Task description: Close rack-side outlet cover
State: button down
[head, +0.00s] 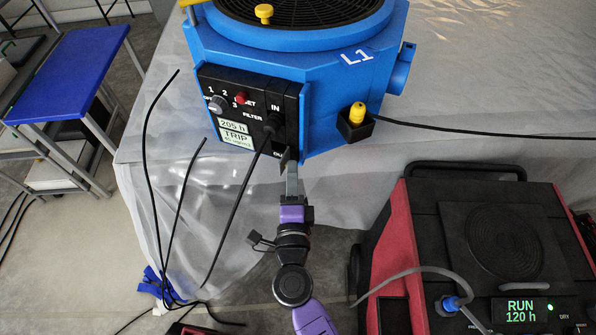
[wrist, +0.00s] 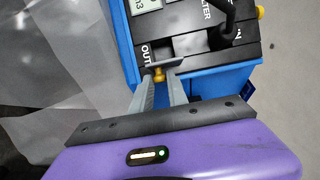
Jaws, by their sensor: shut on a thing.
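The blue machine marked L1 (head: 340,100) stands on the sheet-covered surface, with a black control panel (head: 245,118) on its front. The outlet cover (wrist: 166,67) is a small dark grey flap beside the OUT label in the wrist view, standing out from the panel by a dark recess. In the head view it is a thin dark plate (head: 284,158) at the panel's lower right corner. My gripper (wrist: 163,84) has its grey fingers closed at the flap, with a small yellow piece between them. In the head view my gripper (head: 291,165) partly hides this corner.
A black cable (head: 240,205) hangs from the IN socket, left of my arm. Other loose cables (head: 150,150) hang further left. A red and black unit (head: 490,250) reading RUN 120 h stands at right. A blue-topped table (head: 75,70) is at far left.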

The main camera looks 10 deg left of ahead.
jog(key=w+a+m+g+h+b, duration=0.2)
jog(key=a+m+g+h+b, duration=0.4)
jog(key=b, duration=2.3)
jog(key=m+g+h, duration=0.1)
jog(key=m+h, duration=0.6)
jog(key=h, duration=0.5)
jog(key=shift+w+a+f+m+g+h, duration=0.15)
jog(key=shift+f+m+g+h, duration=0.1)
jog(key=shift+m+g+h, duration=0.15)
jog(key=shift+r+m+g+h+b, duration=0.2)
jog(key=shift+m+g+h+b, duration=0.15)
jog(key=shift+b, duration=0.8)
jog(key=c, duration=1.3)
grip_release()
jog(key=shift+a, duration=0.1)
